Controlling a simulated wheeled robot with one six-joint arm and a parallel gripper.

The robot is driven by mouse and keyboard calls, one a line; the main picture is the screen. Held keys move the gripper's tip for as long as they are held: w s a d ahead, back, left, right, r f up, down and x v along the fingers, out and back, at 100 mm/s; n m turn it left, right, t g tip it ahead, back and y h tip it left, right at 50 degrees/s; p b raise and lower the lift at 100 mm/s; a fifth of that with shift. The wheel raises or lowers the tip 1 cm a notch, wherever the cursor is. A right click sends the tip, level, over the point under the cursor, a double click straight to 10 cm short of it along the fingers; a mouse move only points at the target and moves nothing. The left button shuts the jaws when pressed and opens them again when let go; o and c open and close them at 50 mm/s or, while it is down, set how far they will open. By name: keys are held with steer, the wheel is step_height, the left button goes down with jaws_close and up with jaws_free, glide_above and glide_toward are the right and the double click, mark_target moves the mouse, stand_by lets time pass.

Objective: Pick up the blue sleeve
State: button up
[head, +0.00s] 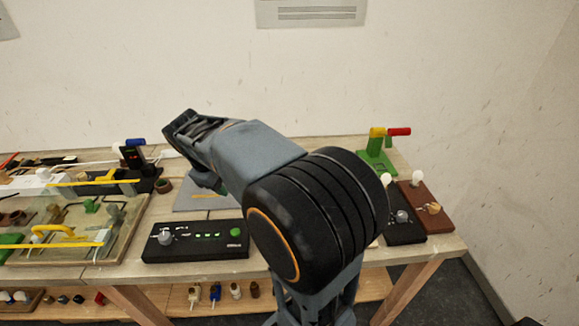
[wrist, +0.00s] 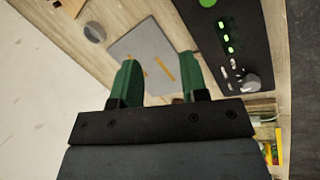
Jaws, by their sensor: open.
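A small blue piece (head: 135,142), which looks like the blue sleeve, sits at the top of a dark upright holder (head: 131,157) at the left back of the table in the head view. I do not make it out in the wrist view. My gripper (wrist: 160,82) is open, with two green fingers apart and nothing visible between them. It is over the table near a grey mat (wrist: 150,52) with yellow marks. In the head view my arm largely hides the gripper, which is to the right of the blue piece and apart from it.
A black control box (head: 195,241) with a knob and green lights stands at the front. A green stand (head: 376,158) with yellow and red pieces is at the back right. Bulbs on dark blocks (head: 408,215) stand at right. A wide tray (head: 120,240) fills the left.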

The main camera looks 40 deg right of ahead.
steer(key=w+d+f+n+g+h, duration=0.4)
steer(key=w+d+g, duration=0.1)
steer(key=w+d, duration=0.75)
steer(key=s+d+f+g+h, duration=0.1)
steer(key=d+f, duration=0.2)
steer(key=d, duration=0.1)
steer(key=d+f+n+g+h, duration=0.1)
steer(key=d+f, duration=0.2)
steer(key=d, duration=0.2)
steer(key=s+d+f+g+h, duration=0.1)
steer(key=d+f+g, duration=0.1)
steer(key=d, duration=0.3)
steer(key=shift+s+d+f+n+p, duration=0.15)
steer(key=shift+s+f+n, duration=0.05)
steer(key=shift+f, duration=0.2)
steer(key=shift+s+d+f+n+p, duration=0.1)
steer(key=shift+s+f+n+p, duration=0.1)
steer(key=shift+f, duration=0.15)
steer(key=p+x, duration=0.1)
steer(key=x, duration=0.2)
steer(key=shift+s+d, duration=0.15)
steer(key=shift+d, duration=0.15)
steer(key=shift+x, duration=0.75)
steer(key=shift+f, duration=0.15)
steer(key=c, duration=0.7)
